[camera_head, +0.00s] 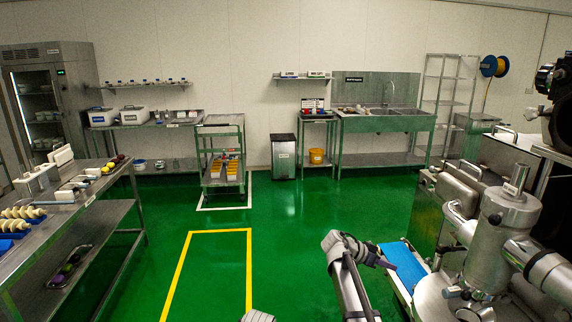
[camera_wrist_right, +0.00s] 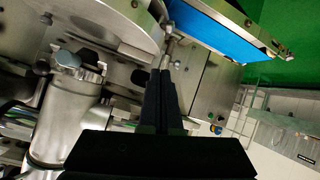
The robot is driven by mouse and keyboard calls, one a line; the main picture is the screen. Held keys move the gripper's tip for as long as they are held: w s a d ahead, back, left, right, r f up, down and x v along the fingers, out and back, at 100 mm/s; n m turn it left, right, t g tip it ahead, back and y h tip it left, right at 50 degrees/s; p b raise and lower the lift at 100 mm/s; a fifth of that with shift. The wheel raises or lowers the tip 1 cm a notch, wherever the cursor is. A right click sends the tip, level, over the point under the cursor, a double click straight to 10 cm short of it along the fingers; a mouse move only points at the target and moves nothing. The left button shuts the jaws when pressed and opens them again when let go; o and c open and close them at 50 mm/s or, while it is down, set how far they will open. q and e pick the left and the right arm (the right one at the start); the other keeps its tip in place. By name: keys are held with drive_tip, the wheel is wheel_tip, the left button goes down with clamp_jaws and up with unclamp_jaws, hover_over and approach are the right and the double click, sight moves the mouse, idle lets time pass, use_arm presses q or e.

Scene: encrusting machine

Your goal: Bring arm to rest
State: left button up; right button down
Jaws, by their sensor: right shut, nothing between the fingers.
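My right arm rises from the bottom of the head view, and its gripper (camera_head: 388,262) points right towards the blue conveyor belt of the encrusting machine. In the right wrist view the two black fingers (camera_wrist_right: 161,100) lie side by side, shut, with nothing between them. The encrusting machine (camera_head: 490,240) stands at the right, with steel cylinders and pipes. Its blue belt (camera_head: 408,268) is beside the gripper and also shows in the right wrist view (camera_wrist_right: 222,22). I cannot tell whether the fingers touch the machine. My left gripper does not show.
A steel table (camera_head: 105,212) with trays and food pieces stands at the left. A wheeled rack (camera_head: 222,136) and a sink bench (camera_head: 385,124) stand at the back. The green floor (camera_head: 290,215) between them is clear, with a yellow marked outline (camera_head: 249,262).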

drive_tip(key=s+a+f+n+y, duration=0.3)
drive_tip(key=s+a+n, duration=0.2)
drive_tip(key=s+a, duration=0.4)
drive_tip(key=s+a+f+n+g+y, duration=0.1)
drive_tip(key=s+a+f+n+y, duration=0.3)
drive_tip(key=s+a, duration=0.6)
drive_tip(key=s+a+f+n+y, duration=0.3)
drive_tip(key=s+a+n, duration=0.4)
drive_tip(key=s+a, duration=0.3)
drive_tip(key=shift+s+f+n+g, duration=0.2)
drive_tip(key=shift+s+n+g, duration=0.15)
drive_tip(key=shift+n+g, duration=0.05)
drive_tip(key=shift+a, duration=0.1)
